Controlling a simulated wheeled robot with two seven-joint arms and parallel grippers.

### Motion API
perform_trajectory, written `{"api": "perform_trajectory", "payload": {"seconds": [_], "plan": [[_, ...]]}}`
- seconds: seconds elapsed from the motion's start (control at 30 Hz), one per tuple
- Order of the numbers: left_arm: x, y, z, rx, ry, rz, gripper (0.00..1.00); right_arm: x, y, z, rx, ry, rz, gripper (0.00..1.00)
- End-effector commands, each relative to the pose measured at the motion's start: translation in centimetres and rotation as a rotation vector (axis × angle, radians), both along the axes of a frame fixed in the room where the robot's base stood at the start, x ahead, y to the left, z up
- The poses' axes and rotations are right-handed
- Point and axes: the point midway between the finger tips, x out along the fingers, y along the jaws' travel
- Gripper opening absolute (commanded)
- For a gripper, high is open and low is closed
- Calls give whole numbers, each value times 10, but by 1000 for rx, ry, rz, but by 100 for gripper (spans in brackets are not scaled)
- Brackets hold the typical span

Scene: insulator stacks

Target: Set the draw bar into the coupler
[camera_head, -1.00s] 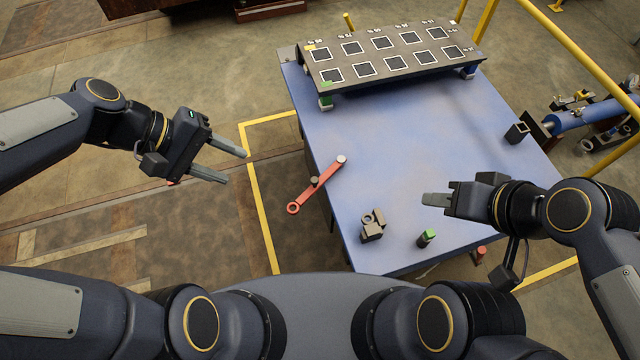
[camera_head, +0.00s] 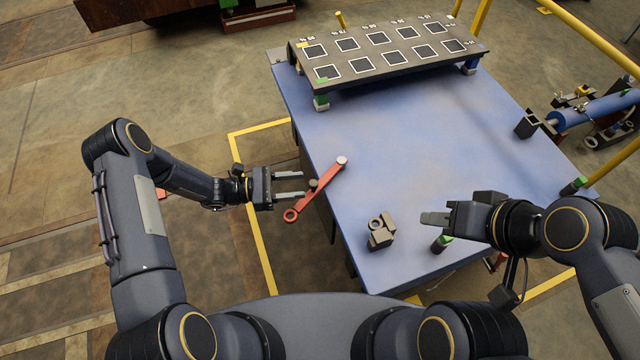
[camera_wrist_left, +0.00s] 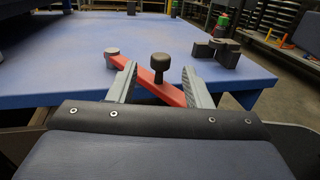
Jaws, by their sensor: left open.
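The red draw bar (camera_head: 328,180) lies slantwise over the table's left edge, with its ring end (camera_head: 291,215) out past the edge and a pale round cap (camera_head: 342,160) at its other end. A dark knob (camera_head: 313,184) stands up from its middle. My left gripper (camera_head: 304,184) is open just left of the knob. In the left wrist view, the knob (camera_wrist_left: 160,63) shows between the open fingers (camera_wrist_left: 159,72), not clasped. The dark grey block with a ring, likely the coupler (camera_head: 381,234), stands near the table's front left. My right gripper (camera_head: 424,218) hovers right of it; its finger gap is unclear.
A raised dark rack (camera_head: 390,77) with white-framed squares stands at the blue table's (camera_head: 430,140) back. A small green-topped post (camera_head: 441,243) stands below my right gripper, and a dark hollow block (camera_head: 526,124) at the right edge. The table's middle is clear.

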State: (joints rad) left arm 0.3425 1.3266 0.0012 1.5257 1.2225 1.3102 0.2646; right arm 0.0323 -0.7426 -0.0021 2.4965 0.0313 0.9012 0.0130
Motion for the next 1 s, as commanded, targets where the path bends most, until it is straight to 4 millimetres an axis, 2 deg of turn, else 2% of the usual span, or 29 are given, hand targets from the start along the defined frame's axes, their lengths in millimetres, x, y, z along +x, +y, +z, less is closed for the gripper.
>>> {"api": "perform_trajectory", "payload": {"seconds": [0.2, 0.4, 0.53, 0.8, 1.0], "plan": [[1, -36, 1, 0, -2, -7, 45, 0, 0, 0, 0, 0, 0, 36], [4, -62, 2, 1, -3, -5, 45, 0, 0, 0, 0, 0, 0, 36], [4, -70, 1, 2, -3, -5, 45, 0, 0, 0, 0, 0, 0, 36], [4, -71, 1, 2, -3, -4, 45, 0, 0, 0, 0, 0, 0, 36], [4, -71, 2, 2, -4, -4, 19, 0, 0, 0, 0, 0, 0, 36]]}}
